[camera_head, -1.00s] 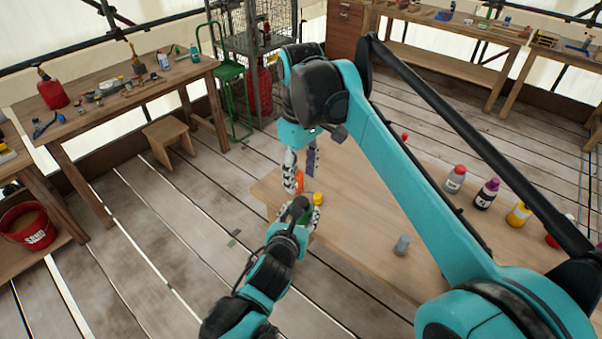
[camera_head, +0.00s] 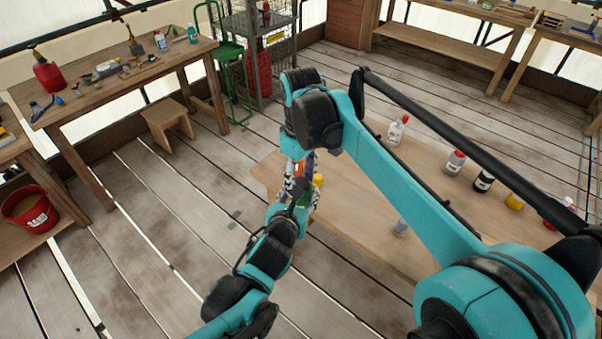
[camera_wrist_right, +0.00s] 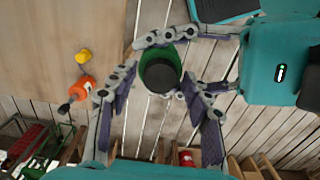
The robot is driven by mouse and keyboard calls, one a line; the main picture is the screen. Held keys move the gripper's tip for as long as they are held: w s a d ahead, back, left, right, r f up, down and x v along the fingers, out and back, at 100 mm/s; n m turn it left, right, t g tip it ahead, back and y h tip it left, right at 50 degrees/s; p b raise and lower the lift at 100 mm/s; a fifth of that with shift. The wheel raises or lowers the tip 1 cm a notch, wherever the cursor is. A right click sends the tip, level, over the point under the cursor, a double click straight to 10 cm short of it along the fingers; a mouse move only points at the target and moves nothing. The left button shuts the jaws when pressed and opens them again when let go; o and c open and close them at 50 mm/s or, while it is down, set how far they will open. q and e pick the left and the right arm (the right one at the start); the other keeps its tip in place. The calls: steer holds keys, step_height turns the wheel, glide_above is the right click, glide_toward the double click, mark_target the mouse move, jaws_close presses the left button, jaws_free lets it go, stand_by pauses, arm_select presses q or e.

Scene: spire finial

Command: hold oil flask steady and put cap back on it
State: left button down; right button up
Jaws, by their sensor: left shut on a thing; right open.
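A green round thing with a dark round top or opening (camera_wrist_right: 160,68), likely the oil flask, is in the middle of the right wrist view. My left gripper (camera_wrist_right: 172,65) is shut on its sides; in the head view this gripper (camera_head: 300,203) is low beside the table. My right gripper (camera_wrist_right: 160,105) is open, its purple-padded fingers left and right of the green thing; in the head view it (camera_head: 300,178) is just above the left one. I cannot tell which thing is the cap. A small yellow thing (camera_wrist_right: 83,56) is on the table.
An orange bottle with a dark tip (camera_wrist_right: 82,88) is near the table edge. Several bottles, including a yellow one (camera_head: 515,200), stand along the right of the table (camera_head: 350,220). A grey bottle (camera_head: 402,227) is partly hidden by my right arm. A stool (camera_head: 168,118) stands left.

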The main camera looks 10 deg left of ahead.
jaws_close()
steer(key=shift+o, duration=0.8)
jaws_free()
steer(key=shift+r, duration=0.1)
step_height(320, 180, up, 12)
